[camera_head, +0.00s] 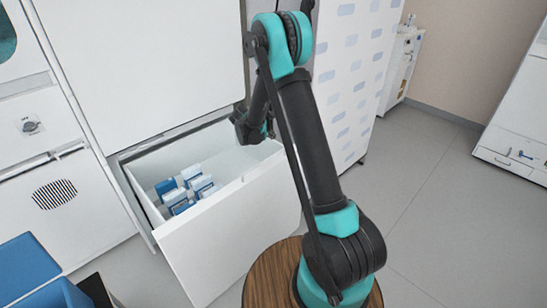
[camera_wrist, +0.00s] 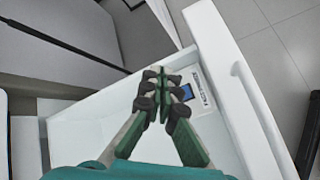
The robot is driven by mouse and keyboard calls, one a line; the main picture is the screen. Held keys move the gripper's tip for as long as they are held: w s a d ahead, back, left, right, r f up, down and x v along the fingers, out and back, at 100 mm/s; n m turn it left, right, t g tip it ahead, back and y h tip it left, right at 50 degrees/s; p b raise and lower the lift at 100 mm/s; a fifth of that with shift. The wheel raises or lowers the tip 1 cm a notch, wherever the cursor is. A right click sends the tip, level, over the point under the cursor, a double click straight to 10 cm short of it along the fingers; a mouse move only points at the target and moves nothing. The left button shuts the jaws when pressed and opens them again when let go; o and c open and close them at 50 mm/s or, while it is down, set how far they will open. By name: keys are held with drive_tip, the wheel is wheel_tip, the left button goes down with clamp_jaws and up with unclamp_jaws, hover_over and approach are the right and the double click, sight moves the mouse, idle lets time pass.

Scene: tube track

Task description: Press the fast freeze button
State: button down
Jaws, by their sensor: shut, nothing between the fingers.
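My gripper (camera_wrist: 160,73) is shut and empty in the wrist view, with its fingertips together over the inside of an open white drawer (camera_wrist: 110,108). Just right of the fingers is a small blue square (camera_wrist: 187,92), likely the fast freeze button, beside a pale panel with dark lettering (camera_wrist: 203,88). The lettering is too small to read surely. The fingers partly cover the panel, and I cannot tell whether they touch it. In the head view the drawer (camera_head: 230,232) stands open, and my gripper is largely hidden by the arm at its back right corner; the button is not visible there.
Several blue and white boxes (camera_head: 185,188) lie in the drawer's left part. A white cabinet front (camera_head: 145,60) rises behind the drawer. A white panel with blue-grey patches (camera_head: 350,75) stands right of it. The grey floor (camera_head: 425,190) at right is clear.

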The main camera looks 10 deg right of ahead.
drive_tip(key=shift+f, duration=4.35)
drive_tip(key=shift+f, duration=0.15)
drive_tip(key=shift+f, duration=0.25)
drive_tip(key=shift+f, duration=0.45)
drive_tip(key=shift+r, duration=0.9)
drive_tip(key=shift+r, duration=2.5)
